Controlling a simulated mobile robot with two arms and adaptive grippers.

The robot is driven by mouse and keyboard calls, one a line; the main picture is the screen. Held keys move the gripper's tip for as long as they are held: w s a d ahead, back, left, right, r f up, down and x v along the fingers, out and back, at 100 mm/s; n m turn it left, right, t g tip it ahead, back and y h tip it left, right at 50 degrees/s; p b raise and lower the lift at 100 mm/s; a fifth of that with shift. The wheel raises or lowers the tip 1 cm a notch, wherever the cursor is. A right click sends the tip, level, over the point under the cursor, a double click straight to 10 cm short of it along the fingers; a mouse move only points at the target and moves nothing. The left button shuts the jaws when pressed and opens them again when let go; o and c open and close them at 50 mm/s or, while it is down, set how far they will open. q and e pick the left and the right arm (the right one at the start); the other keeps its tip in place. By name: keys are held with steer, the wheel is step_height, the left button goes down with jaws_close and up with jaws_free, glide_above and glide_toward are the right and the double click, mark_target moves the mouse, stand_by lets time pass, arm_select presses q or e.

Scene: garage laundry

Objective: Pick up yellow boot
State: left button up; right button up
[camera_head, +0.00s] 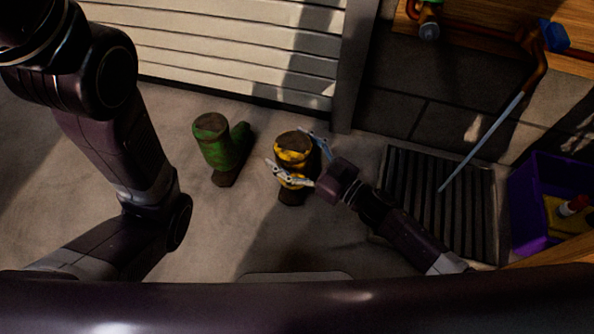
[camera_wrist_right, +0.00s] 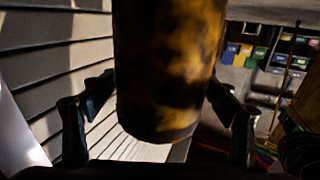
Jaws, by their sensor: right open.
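The yellow boot (camera_head: 292,150), with dark patches, stands upright on the concrete floor in the middle of the head view. My right gripper (camera_head: 295,158) is open, with one finger on each side of the boot's shaft. In the right wrist view the boot (camera_wrist_right: 168,65) fills the middle, between the open fingers, with gaps visible beside it. A green boot (camera_head: 215,145) stands upright to the left of the yellow one. My left arm comes in from the left of the head view, but its gripper does not show.
A slatted door (camera_head: 230,50) stands behind the boots. A dark ribbed mat (camera_head: 440,205) lies to the right, with a grey-blue pipe (camera_head: 482,142) above it. A purple crate (camera_head: 530,205) stands at the far right. Floor around the green boot is clear.

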steer(key=shift+c, duration=0.2)
steer(key=c, duration=2)
steer(key=shift+r, duration=0.15)
jaws_close()
